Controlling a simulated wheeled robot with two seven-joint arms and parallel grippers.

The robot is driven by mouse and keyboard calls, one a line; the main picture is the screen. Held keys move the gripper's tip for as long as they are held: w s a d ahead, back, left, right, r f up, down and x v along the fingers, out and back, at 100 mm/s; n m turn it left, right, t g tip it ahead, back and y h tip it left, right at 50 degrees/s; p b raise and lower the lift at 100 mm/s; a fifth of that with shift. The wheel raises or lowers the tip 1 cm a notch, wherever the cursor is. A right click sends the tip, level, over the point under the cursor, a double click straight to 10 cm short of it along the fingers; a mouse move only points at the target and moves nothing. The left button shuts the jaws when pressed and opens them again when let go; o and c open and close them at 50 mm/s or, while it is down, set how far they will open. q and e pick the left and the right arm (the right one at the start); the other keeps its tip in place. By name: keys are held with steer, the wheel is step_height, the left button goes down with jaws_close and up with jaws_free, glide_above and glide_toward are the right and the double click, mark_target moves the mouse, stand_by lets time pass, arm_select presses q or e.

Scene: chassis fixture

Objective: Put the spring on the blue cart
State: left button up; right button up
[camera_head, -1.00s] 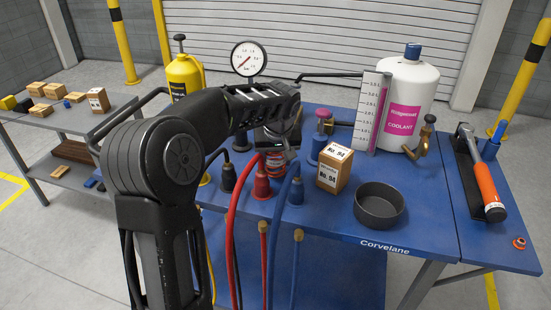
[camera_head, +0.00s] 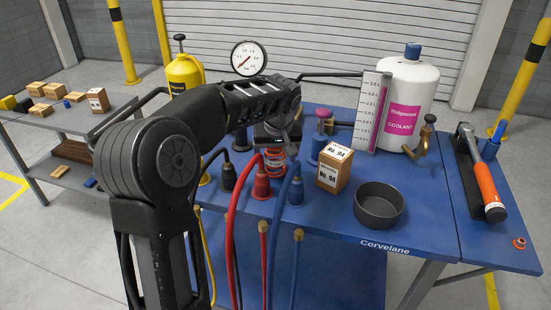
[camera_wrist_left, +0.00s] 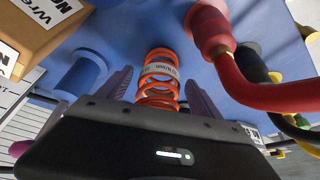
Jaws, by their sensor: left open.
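The orange-red coil spring (camera_head: 275,162) with a white label band stands on the blue top of the cart marked Corvelane (camera_head: 420,225). It stands just behind the red hose fitting. In the left wrist view the spring (camera_wrist_left: 158,72) shows between the two fingers of my left gripper (camera_wrist_left: 158,88), with the blue surface beyond it. My left gripper (camera_head: 275,145) is open at the spring's upper end, and the hand hides the spring's top in the head view. My right gripper is not in view.
Red (camera_head: 262,180), blue and black hose fittings stand close around the spring. A grey cart (camera_head: 50,125) stands at left.

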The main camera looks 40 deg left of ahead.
arm_select(q)
steer(key=v, duration=1)
steer(key=shift+r, duration=0.15)
steer(key=shift+s+r, duration=0.1)
steer(key=shift+s, duration=0.05)
